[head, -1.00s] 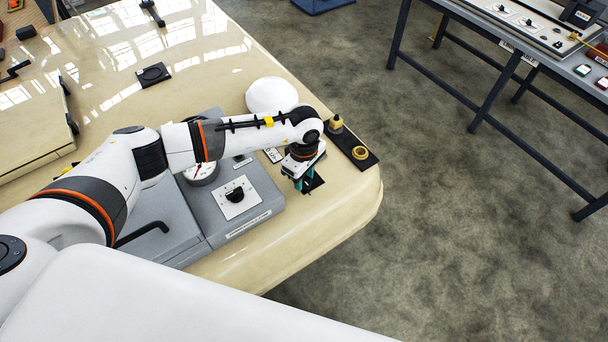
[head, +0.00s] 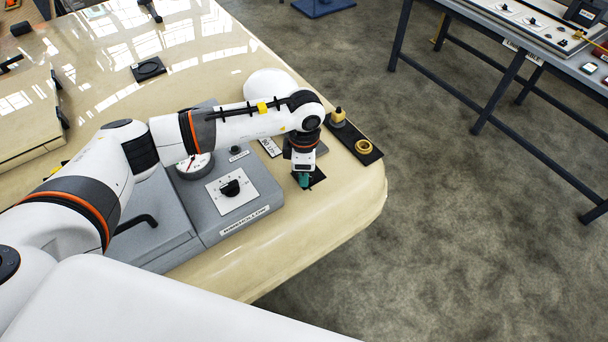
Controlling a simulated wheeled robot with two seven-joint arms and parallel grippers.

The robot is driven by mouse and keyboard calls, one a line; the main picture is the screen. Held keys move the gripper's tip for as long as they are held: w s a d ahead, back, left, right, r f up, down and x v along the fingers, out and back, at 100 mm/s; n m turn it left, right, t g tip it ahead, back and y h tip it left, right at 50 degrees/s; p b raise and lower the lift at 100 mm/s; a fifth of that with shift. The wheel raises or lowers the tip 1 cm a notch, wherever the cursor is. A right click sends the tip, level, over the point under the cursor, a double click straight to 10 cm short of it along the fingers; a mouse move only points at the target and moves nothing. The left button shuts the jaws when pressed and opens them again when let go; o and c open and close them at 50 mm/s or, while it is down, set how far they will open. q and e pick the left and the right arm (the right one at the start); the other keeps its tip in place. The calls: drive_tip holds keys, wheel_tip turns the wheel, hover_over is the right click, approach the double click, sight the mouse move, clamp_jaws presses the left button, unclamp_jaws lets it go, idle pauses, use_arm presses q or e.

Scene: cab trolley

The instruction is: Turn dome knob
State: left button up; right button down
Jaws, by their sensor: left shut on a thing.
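My left gripper (head: 303,180) points down over a small black plate (head: 317,178) near the right end of the cream table. Its teal fingertips are shut at the plate, on the dome knob there. The knob itself is hidden by the fingers and wrist, so its shape and angle do not show. My right gripper is not in view.
A grey console with a black rotary knob (head: 231,188) and a round dial (head: 195,165) stands left of the gripper. A black strip (head: 350,138) with yellow fittings lies just behind it. A white rounded object (head: 268,84) is behind my forearm. The table edge is close on the right.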

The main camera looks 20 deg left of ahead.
use_arm(q)
drive_tip(key=n+b, duration=0.3)
drive_tip(key=n, duration=0.1)
drive_tip(key=shift+w+n, duration=0.1)
drive_tip(key=shift+n, duration=0.2)
drive_tip(key=n+b, duration=0.2)
drive_tip(key=n, duration=0.1)
drive_tip(key=shift+n+b, duration=0.35)
drive_tip(key=shift+n, duration=0.05)
drive_tip(key=n+b, duration=0.2)
drive_tip(key=n, duration=0.1)
drive_tip(key=shift+r, duration=0.1)
drive_tip(key=shift+r+n+b, duration=0.1)
drive_tip(key=shift+n+b, duration=0.4)
drive_tip(key=shift+n, duration=0.9)
drive_tip(key=shift+r, duration=0.1)
drive_tip(key=o, duration=1)
